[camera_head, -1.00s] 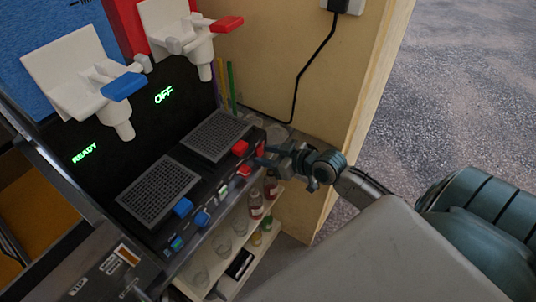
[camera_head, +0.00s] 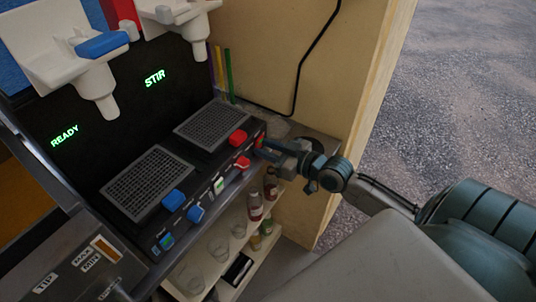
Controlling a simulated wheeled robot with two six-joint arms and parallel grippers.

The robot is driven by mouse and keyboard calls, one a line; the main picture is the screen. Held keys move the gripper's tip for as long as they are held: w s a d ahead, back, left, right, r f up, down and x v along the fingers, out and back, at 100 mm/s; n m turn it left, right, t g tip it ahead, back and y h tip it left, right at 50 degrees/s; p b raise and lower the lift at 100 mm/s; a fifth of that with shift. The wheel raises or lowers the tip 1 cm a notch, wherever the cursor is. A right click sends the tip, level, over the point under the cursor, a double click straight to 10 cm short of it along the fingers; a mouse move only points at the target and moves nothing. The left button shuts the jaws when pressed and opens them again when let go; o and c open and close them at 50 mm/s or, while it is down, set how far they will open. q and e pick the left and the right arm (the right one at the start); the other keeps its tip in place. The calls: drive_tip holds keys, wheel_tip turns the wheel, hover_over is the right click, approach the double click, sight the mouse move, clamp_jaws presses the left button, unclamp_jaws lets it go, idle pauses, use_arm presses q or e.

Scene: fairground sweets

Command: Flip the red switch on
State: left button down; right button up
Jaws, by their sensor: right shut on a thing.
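The red switch (camera_head: 260,140) is a small red part at the right end of the black machine's front panel, partly hidden by my right gripper. My right gripper (camera_head: 263,149) reaches in from the right, and its fingertips are shut on the red switch. The right-hand display (camera_head: 155,77) on the machine reads STIR in green. The left-hand display (camera_head: 64,136) reads READY. My left gripper is not in view.
A red block (camera_head: 238,137), a red knob (camera_head: 243,162) and blue controls (camera_head: 173,200) sit on the panel. White dispensers (camera_head: 70,50) hang above two dark grilles. Below, a shelf (camera_head: 236,245) holds glasses and bottles. A wooden wall (camera_head: 290,65) stands behind.

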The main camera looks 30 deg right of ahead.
idle(0.3)
drive_tip(key=o, duration=1)
